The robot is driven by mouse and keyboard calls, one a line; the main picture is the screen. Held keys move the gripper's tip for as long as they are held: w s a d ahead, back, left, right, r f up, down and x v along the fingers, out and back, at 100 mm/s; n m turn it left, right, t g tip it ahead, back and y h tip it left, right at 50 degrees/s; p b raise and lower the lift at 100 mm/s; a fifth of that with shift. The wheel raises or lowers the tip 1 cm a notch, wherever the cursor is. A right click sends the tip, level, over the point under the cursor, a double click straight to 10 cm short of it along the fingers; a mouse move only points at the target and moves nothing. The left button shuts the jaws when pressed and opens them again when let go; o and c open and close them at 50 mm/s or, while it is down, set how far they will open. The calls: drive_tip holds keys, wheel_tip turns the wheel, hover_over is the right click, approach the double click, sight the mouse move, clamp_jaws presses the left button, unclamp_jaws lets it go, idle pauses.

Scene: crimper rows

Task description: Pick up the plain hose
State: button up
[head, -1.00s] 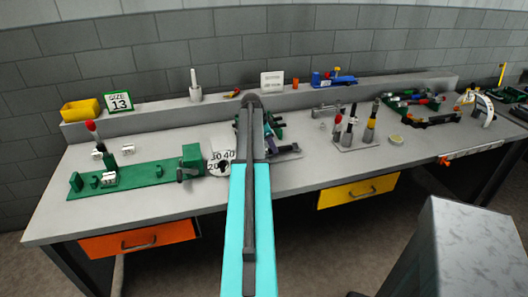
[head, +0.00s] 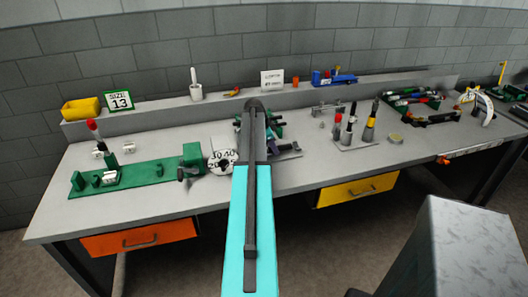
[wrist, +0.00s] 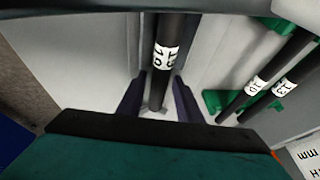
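In the wrist view, a black hose (wrist: 170,27) with a white printed label runs down between the two dark purple fingers of my gripper (wrist: 159,83). The fingers stand apart, one on each side of it, and the gripper looks open. I cannot read the label surely, nor tell if this hose is the plain one. Two more black hoses with white labels, a nearer one (wrist: 284,53) and one beside it (wrist: 300,74), lie to the right at green holders (wrist: 225,101). In the head view, my arm hides most of the gripper and hoses.
The grey bench (head: 150,212) carries a green fixture (head: 135,178) on the left and a round numbered dial (head: 222,161) beside my arm. Upright tools (head: 370,128) stand to the right. A raised shelf at the back holds a yellow bin (head: 81,108) and a size sign (head: 119,101).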

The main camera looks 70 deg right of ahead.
clamp_jaws()
drive_tip(key=shift+r, duration=0.2)
wheel_tip(320, 180, up, 7)
drive_tip(key=p, duration=0.2)
drive_tip(key=shift+p, duration=0.4)
drive_tip(key=shift+s+a+f, duration=0.2)
drive_tip(key=shift+s+a, duration=0.1)
drive_tip(key=shift+a, duration=0.05)
drive_tip(key=s+a, duration=1)
drive_tip(key=a, duration=0.3)
drive_tip(key=shift+s, duration=0.4)
drive_tip(key=shift+a, duration=0.1)
